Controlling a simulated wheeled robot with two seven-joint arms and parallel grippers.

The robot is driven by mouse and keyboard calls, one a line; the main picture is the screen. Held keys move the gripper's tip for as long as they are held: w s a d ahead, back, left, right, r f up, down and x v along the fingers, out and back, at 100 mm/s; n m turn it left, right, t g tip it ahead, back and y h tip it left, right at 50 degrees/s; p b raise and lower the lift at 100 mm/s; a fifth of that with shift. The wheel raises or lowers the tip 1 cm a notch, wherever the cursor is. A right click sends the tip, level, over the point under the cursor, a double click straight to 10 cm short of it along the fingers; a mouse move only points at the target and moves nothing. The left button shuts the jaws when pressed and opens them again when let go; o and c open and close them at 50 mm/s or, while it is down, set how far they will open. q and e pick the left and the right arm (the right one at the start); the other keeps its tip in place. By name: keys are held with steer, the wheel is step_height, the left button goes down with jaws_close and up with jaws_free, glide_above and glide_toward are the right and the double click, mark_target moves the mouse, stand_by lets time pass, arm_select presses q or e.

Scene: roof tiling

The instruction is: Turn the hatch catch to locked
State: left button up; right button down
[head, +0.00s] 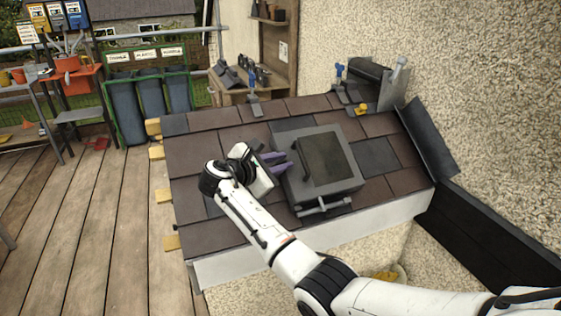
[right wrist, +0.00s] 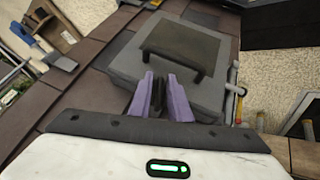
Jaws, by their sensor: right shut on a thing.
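The grey roof hatch (head: 347,185) sits closed among the brown tiles and has a dark panel with a handle on top. It also shows in the right wrist view (right wrist: 205,92). My right gripper (head: 283,162) reaches the hatch's left side. In the right wrist view its purple fingers (right wrist: 162,92) are closed around a dark upright piece (right wrist: 158,98) at the hatch edge, which looks like the catch. The fingers hide most of it, so its turned position cannot be read. My left gripper is out of view.
A light metal bar (head: 323,207) runs along the hatch's front edge. Blue-handled tools (head: 253,84) and a yellow item (head: 361,109) lie along the roof's top. A pebbled wall (head: 480,90) rises at the right. Wooden decking (head: 95,220) is open at the left.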

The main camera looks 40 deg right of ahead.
steer(key=shift+m+g+y+b, duration=0.5)
steer(key=shift+m+g+b, duration=0.25)
steer(key=shift+m+g, duration=0.85)
steer(key=shift+s+m, duration=0.1)
steer(key=shift+m, duration=0.2)
steer(key=c, duration=1.9)
jaws_free()
steer(key=shift+d, duration=0.1)
steer(key=v, duration=1)
steer(key=shift+b, duration=0.35)
